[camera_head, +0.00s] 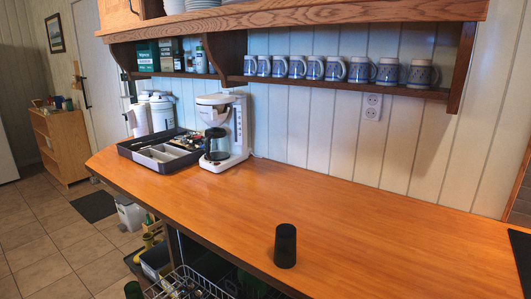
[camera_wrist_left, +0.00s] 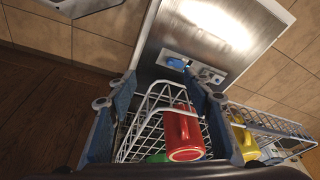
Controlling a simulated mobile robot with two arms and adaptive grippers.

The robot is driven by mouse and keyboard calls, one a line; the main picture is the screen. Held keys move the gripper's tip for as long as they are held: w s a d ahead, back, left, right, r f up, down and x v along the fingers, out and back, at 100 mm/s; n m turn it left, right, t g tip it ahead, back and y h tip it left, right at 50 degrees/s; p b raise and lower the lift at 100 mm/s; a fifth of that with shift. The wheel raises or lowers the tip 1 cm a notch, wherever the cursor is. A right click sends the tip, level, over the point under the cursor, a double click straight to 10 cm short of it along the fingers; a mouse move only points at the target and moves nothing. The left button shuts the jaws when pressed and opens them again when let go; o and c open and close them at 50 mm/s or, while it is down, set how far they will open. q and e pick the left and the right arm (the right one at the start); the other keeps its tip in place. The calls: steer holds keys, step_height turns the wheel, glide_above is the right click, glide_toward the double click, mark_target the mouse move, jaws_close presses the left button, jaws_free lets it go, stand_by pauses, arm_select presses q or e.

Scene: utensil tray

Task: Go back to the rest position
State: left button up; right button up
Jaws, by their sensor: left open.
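In the left wrist view my left gripper (camera_wrist_left: 160,78) is open, with its two blue-grey fingers spread apart. A red mug (camera_wrist_left: 181,130) shows between the fingers, in a white wire rack (camera_wrist_left: 140,130). I cannot tell whether a finger touches the rack. Neither gripper shows in the head view. The dark utensil tray (camera_head: 137,155) stands on the wooden counter, left of the white coffee maker (camera_head: 239,130); it has light inner compartments.
A black cylinder (camera_head: 285,245) stands upright near the front edge of the counter (camera_head: 370,235). A yellow mug (camera_wrist_left: 245,143) is right of my gripper. Mugs line the shelf (camera_head: 345,88) above. The counter's middle is clear.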

arm_select(q)
steer(key=s+f+g, duration=0.1)
steer(key=s+f, duration=0.3)
steer(key=f, duration=0.6)
steer(key=s+f, duration=0.4)
steer(key=f, duration=0.6)
steer(key=s+a+f+g, duration=0.1)
steer(key=s+a+f, duration=0.2)
steer(key=s+f, duration=0.6)
steer(key=s, duration=0.3)
steer(key=shift+s+a+p, duration=0.2)
steer(key=shift+s+p, duration=0.1)
steer(key=shift+p, duration=0.05)
